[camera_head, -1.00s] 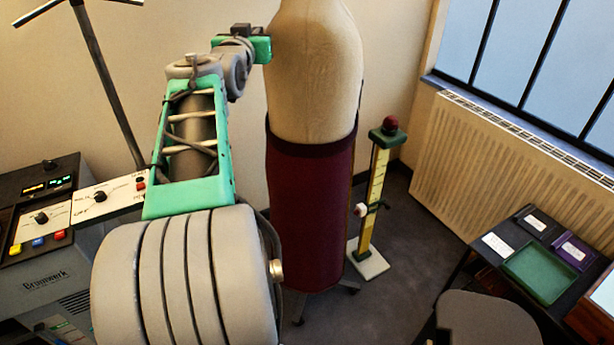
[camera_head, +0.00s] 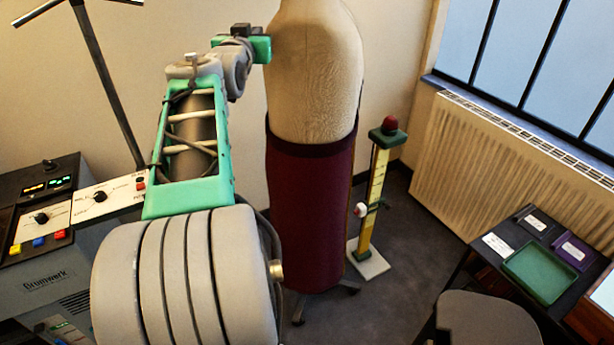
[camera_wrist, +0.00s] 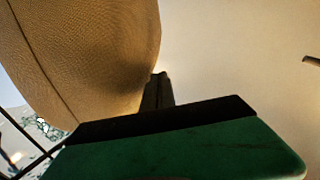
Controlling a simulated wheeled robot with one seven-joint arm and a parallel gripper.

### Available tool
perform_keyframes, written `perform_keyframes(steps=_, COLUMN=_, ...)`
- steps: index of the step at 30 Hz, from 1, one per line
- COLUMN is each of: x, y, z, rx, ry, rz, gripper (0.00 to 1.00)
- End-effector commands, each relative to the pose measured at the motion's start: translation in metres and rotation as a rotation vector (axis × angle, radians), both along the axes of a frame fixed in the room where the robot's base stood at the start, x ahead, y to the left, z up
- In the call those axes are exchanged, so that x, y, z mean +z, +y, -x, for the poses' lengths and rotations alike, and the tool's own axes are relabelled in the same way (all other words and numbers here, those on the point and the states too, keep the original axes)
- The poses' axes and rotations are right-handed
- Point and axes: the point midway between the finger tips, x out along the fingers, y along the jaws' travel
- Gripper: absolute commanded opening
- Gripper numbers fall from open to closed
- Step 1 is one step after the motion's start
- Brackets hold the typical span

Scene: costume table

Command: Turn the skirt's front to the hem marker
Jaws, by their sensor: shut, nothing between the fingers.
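A maroon skirt (camera_head: 312,215) hangs on a beige dress form (camera_head: 315,75) in the middle of the head view. The hem marker (camera_head: 376,195), a yellow upright scale with a green and red top on a white base, stands just right of the skirt. My gripper's green body is at the form's upper left in the head view. Its dark fingers (camera_wrist: 157,92) are shut and empty, close beside the form (camera_wrist: 90,55) in the wrist view; I cannot tell whether they touch. The skirt's front is not clearly identifiable.
A control console (camera_head: 60,235) stands at the left, with a dark pole behind it. A radiator (camera_head: 510,180) runs below the window at the right. A dark table (camera_head: 505,225) with a green tray (camera_head: 541,274) and a grey stool (camera_head: 485,322) are at the lower right.

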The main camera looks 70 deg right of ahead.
Motion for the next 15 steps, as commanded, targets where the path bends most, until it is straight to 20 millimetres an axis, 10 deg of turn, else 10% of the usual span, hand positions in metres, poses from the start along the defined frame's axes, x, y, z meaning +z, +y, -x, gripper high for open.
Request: perform_keyframes(steps=15, x=-0.002, y=0.008, z=0.057, rx=0.213, ry=0.000, rz=0.001, gripper=0.00)
